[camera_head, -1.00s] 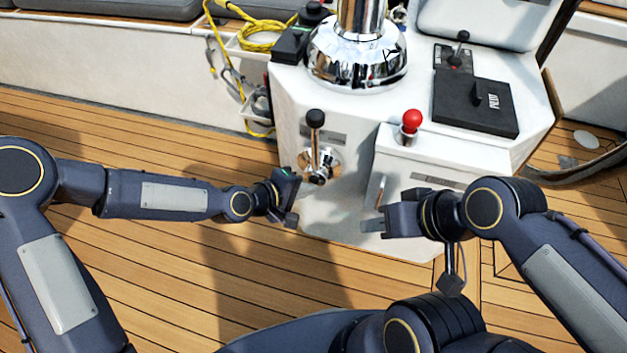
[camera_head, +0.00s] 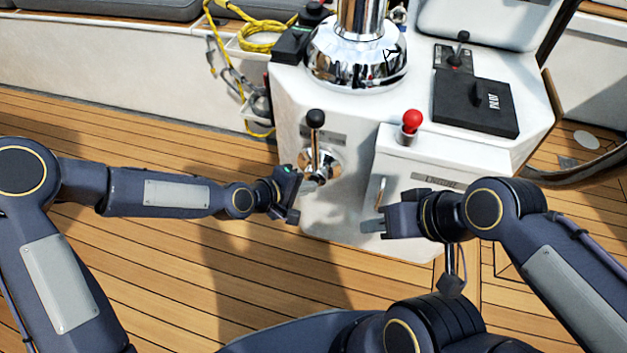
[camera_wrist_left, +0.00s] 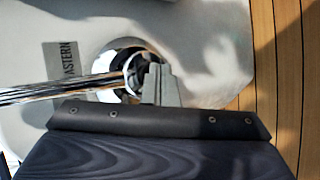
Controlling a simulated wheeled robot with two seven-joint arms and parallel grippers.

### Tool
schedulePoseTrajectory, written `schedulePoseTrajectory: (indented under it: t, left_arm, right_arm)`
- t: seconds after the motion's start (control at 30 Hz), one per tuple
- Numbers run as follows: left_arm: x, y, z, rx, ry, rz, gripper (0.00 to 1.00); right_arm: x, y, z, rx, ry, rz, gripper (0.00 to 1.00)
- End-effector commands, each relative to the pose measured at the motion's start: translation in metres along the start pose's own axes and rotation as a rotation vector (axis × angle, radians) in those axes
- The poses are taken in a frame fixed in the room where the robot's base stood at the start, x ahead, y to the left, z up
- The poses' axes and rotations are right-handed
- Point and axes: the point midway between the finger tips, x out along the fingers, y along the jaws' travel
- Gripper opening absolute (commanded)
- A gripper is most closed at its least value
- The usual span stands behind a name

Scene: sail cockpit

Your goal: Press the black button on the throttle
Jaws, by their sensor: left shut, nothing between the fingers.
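The throttle is on the white console's front left face. Its upright chrome lever has a black knob (camera_head: 315,118) and rises from a round chrome base (camera_head: 326,163). In the left wrist view, the chrome shaft (camera_wrist_left: 70,89) runs in from the left to the round base. My left gripper (camera_head: 300,188) is at the lower left of the throttle base. Its grey fingers (camera_wrist_left: 160,86) are shut, empty, and overlap the base's right side in the wrist view. I cannot make out the black button; the fingers hide part of the hub. My right gripper (camera_head: 372,224) is before the lower console, its jaws unclear.
A red-knobbed lever (camera_head: 411,121) stands on the console box right of the throttle. A chrome pedestal (camera_head: 357,60) and a black hatch (camera_head: 475,107) are on top. Yellow rope (camera_head: 262,38) hangs at the back left. The teak floor (camera_head: 150,270) is clear.

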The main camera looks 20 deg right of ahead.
Motion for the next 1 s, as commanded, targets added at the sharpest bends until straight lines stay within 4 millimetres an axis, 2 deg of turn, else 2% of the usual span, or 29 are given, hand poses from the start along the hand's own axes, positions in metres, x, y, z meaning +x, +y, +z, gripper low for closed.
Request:
schedulePoseTrajectory:
  t: [0.37, 1.0]
  left_arm:
    - [0.001, 0.001, -0.001, 0.001, 0.001, 0.001, 0.0]
    - [-0.012, -0.008, 0.008, 0.001, 0.0, 0.001, 0.0]
  right_arm:
    - [0.0, 0.0, 0.0, 0.0, 0.0, 0.0, 0.36]
    - [0.002, 0.001, 0.001, 0.0, 0.0, 0.0, 0.36]
